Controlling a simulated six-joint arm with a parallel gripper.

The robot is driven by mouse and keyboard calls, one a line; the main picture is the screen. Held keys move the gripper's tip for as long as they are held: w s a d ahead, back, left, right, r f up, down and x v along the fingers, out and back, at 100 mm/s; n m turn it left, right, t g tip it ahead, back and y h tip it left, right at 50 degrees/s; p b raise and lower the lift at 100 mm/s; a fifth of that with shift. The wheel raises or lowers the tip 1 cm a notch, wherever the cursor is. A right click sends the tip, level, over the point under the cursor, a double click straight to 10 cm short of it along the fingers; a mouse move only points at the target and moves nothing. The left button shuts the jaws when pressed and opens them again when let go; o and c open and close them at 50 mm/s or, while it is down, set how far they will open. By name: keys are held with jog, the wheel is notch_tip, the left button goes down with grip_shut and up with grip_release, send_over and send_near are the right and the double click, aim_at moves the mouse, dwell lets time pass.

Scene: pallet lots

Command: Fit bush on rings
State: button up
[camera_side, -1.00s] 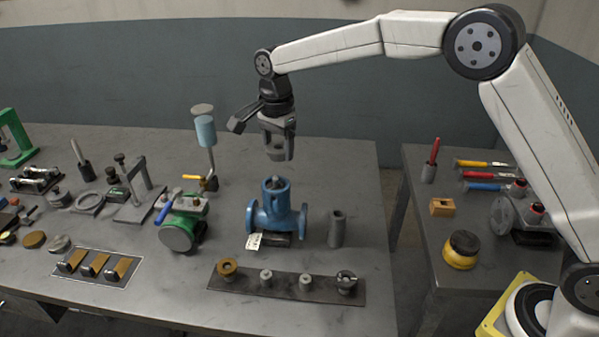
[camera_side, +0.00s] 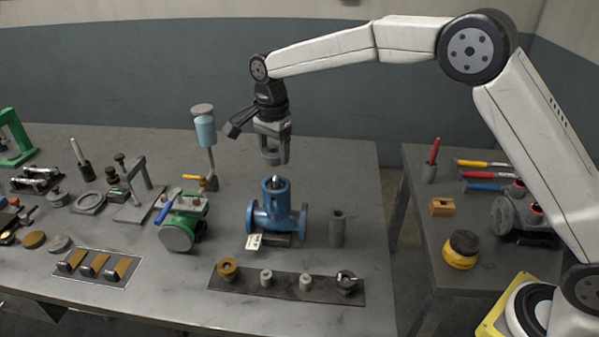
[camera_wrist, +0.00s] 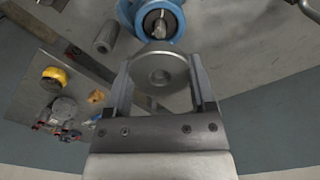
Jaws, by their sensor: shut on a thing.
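My gripper (camera_side: 272,150) is shut on a grey ring-shaped bush (camera_wrist: 160,73), which has a round hole through its middle. In the side view the bush (camera_side: 272,158) hangs between the fingers, above the blue valve body (camera_side: 276,213) and apart from it. The valve body stands on the bench with its open bore upward, and a metal stem shows inside the bore. In the wrist view the valve's bore (camera_wrist: 160,22) lies just beyond the bush. The rings cannot be made out inside the bore.
A grey cylinder (camera_side: 337,229) stands right of the valve. A dark strip (camera_side: 285,287) in front carries several small parts. A green vise-like device (camera_side: 182,220) stands to the left. A tall post with a blue cup (camera_side: 205,130) rises behind left.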

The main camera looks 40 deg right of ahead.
aim_at(276, 176)
jog(key=shift+f, duration=1.6)
jog(key=shift+f, duration=1.75)
dwell(0.8)
jog(key=o, duration=1.3)
jog(key=shift+o, duration=0.2)
jog(key=shift+f, duration=0.1)
jog(key=shift+r, duration=3.6)
